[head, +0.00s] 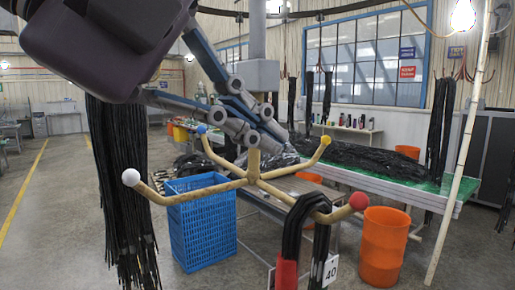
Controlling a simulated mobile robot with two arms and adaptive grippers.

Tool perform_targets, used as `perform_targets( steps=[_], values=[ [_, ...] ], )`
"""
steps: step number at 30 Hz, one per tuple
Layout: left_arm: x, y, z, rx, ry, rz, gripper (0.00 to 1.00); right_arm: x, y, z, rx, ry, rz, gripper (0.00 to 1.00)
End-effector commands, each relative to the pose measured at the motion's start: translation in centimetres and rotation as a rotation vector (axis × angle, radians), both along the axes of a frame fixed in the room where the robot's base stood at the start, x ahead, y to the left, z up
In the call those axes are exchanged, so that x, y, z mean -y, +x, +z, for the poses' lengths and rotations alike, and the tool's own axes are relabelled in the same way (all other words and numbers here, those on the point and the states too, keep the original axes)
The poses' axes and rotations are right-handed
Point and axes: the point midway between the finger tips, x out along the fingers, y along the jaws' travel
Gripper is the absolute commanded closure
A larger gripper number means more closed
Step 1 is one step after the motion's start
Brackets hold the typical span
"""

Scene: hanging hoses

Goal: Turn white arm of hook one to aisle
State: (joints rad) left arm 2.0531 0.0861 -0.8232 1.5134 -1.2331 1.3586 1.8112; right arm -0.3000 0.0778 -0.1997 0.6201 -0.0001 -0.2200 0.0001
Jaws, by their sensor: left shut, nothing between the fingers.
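The tan hook (254,174) has several arms with coloured ball tips. Its white-tipped arm (131,177) points to the left front and is bare. The red-tipped arm (358,201) points to the right front and carries black hoses (295,225) with a 40 tag. The blue (201,129) and yellow (325,140) tips point to the back. My left gripper (283,138) comes in from the upper left, shut and empty, just above the hub and in front of the hook's post. I cannot tell whether it touches the hook. My right gripper is not in view.
A blue crate (202,225) stands below the hook, and an orange bin (384,245) at the right. Black hoses (120,190) hang at the left. A green-topped table (440,197) with hoses lies behind. A pale pole (458,160) leans at the right. The left floor aisle is open.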

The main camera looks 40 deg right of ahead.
Motion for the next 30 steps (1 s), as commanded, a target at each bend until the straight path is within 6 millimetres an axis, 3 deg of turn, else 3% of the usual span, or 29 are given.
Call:
perform_targets(
  steps=[6, 13, 30],
  values=[
    [-0.5, 0.5, 1.5, 0.000, 0.000, 0.001, 1.00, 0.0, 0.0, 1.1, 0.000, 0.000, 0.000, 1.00],
    [-1.1, 0.5, 1.4, 0.001, -0.001, 0.001, 1.00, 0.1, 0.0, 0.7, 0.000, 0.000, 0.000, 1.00],
    [-6.9, 0.3, 1.4, 0.000, -0.002, 0.002, 1.00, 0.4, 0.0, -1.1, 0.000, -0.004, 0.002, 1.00]
  ],
)
